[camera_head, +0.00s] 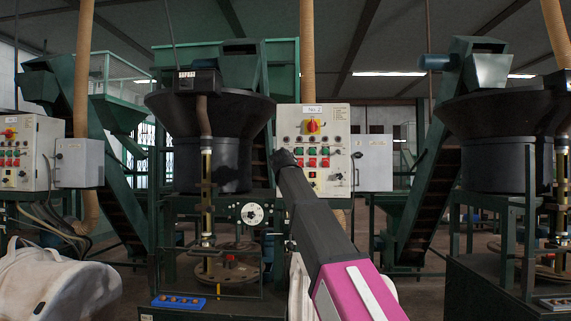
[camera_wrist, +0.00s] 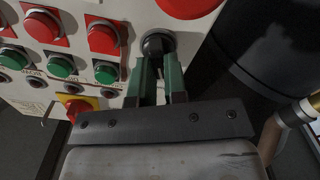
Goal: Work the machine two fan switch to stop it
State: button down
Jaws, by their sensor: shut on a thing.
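The machine two control panel (camera_head: 341,119) is a pale box labelled "No 2", with red and green buttons and a red-and-yellow rotary switch (camera_head: 313,127). My gripper (camera_head: 283,158) reaches the left part of this panel and covers what is behind it. In the wrist view my gripper (camera_wrist: 160,82) has its two green fingers closed on a round black switch knob (camera_wrist: 158,42) on the panel face. The fingers hide part of the knob, and its setting and label cannot be read.
In the wrist view, a large red button (camera_wrist: 188,5) is just above the knob, and red and green buttons (camera_wrist: 104,38) are to the left. A grey box (camera_head: 373,163) adjoins the panel. A black hopper (camera_head: 212,140) stands left, and a white bulk bag (camera_head: 55,285) lower left.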

jog(key=shift+n, duration=0.5)
jog(key=c, duration=1.2)
grip_release()
jog(key=shift+o, duration=0.2)
jog(key=shift+s, duration=0.1)
jog(key=s, duration=1)
jog(key=shift+s+a, duration=0.25)
jog(key=shift+s, duration=0.1)
